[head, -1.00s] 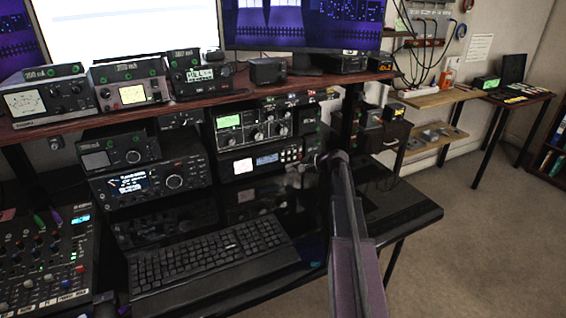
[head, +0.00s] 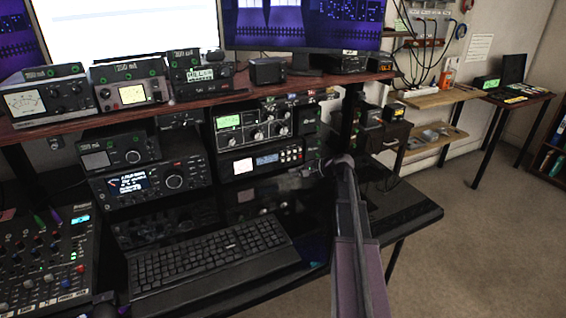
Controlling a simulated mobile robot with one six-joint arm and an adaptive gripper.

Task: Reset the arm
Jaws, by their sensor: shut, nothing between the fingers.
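My arm (head: 355,235) reaches up from the bottom of the head view over the right part of the black desk (head: 405,215). My gripper (head: 312,171) is at its far end, dark against the dark desk and small in the picture. It is shut with nothing in it, in front of the lower rack radio (head: 262,162) with the lit display. A radio with a green display and several knobs (head: 252,128) sits just above that one. I cannot tell the exact gap between gripper and radios.
A black keyboard (head: 210,255) lies left of my arm. A mixer (head: 45,260) and a large tuner radio (head: 150,185) stand further left. A wooden shelf (head: 110,122) with meters overhangs the desk. The desk's right end and the carpet (head: 470,240) are clear.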

